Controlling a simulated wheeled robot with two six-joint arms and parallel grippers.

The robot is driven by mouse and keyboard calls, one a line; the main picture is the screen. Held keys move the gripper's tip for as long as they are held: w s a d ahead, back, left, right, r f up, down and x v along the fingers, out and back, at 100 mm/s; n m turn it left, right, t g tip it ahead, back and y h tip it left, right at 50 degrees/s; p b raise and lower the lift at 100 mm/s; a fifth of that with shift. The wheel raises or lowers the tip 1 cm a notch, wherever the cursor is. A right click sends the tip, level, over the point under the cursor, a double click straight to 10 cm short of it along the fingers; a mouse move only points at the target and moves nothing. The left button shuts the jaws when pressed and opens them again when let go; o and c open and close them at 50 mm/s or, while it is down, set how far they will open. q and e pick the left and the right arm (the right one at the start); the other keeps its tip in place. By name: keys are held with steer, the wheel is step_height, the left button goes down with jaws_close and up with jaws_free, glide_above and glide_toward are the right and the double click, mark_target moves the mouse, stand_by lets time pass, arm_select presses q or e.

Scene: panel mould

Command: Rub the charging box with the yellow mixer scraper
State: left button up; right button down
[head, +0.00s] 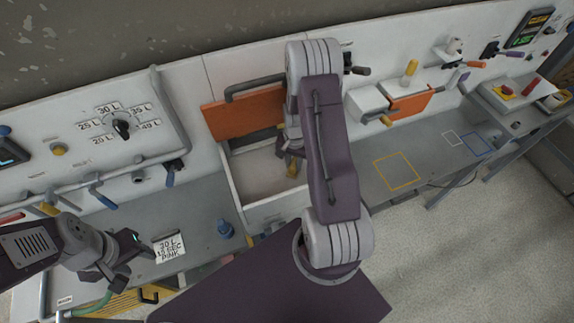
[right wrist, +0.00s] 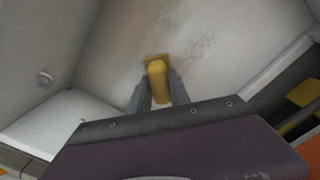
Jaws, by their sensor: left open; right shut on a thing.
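The charging box (head: 238,190) is a pale open-topped box below the raised orange flap (head: 245,116) in the head view. Its inner floor (right wrist: 190,50) fills much of the right wrist view and carries brownish-grey smudges. My right gripper (right wrist: 157,98) is shut on the yellow scraper (right wrist: 157,75). The scraper's far end is at the box floor, seemingly touching it. In the head view the right gripper (head: 292,158) reaches down into the box, and my arm hides the box's right part. My left gripper (head: 122,276) is open and empty at the lower left, near a note card.
A dial (head: 121,127) and levers are on the wall panel. Bench marked with a yellow square (head: 397,171) is clear at right.

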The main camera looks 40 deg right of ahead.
steer(key=shift+w+d, duration=0.15)
steer(key=shift+w, duration=0.65)
steer(key=shift+w+a, duration=0.15)
steer(key=shift+a, duration=0.7)
steer(key=shift+w+a, duration=0.15)
steer(key=shift+a, duration=0.7)
steer(key=shift+w+a, duration=0.15)
steer(key=shift+a, duration=0.45)
steer(key=shift+w+a, duration=0.15)
steer(key=shift+a, duration=0.45)
steer(key=shift+w+a, duration=0.2)
steer(key=shift+a, duration=0.35)
steer(key=shift+w+a+f, duration=0.1)
steer(key=shift+w+a, duration=0.1)
steer(key=shift+a, duration=1.4)
step_height(320, 180, up, 6)
steer(key=p, duration=0.5)
steer(key=shift+w, duration=0.15)
